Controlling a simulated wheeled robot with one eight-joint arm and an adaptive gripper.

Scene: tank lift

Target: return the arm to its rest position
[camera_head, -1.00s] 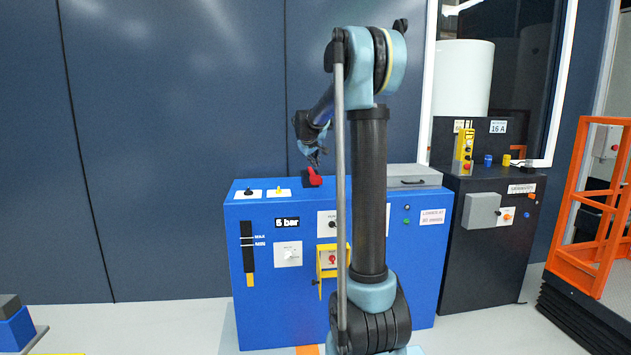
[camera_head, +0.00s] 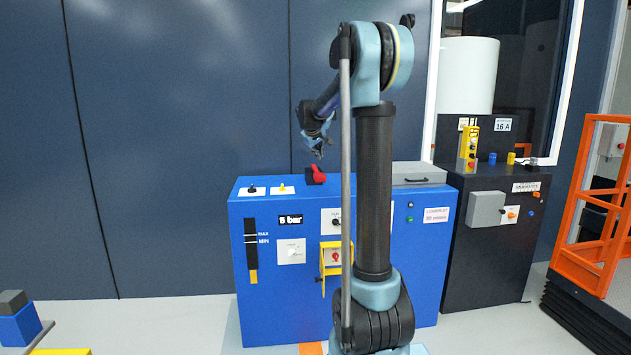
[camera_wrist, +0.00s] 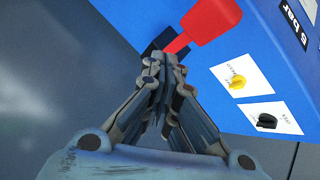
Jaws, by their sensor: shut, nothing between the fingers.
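My gripper (camera_head: 318,152) is shut and empty, held in the air just above the back of the blue cabinet's top. In the wrist view its fingers (camera_wrist: 163,70) are together and point toward a red-handled lever. The red lever (camera_head: 319,174) stands on the top of the blue cabinet (camera_head: 290,270), just below the gripper in the head view. The lever's red handle (camera_wrist: 212,20) also shows in the wrist view beyond the fingertips. A small gap shows between gripper and lever in the head view.
A yellow knob (camera_head: 283,187) and a black knob (camera_head: 253,189) sit on the cabinet top. A black cabinet (camera_head: 490,260) with a yellow control box (camera_head: 469,148) stands to the right. An orange railing (camera_head: 590,200) is at far right. A dark wall (camera_head: 180,150) stands behind.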

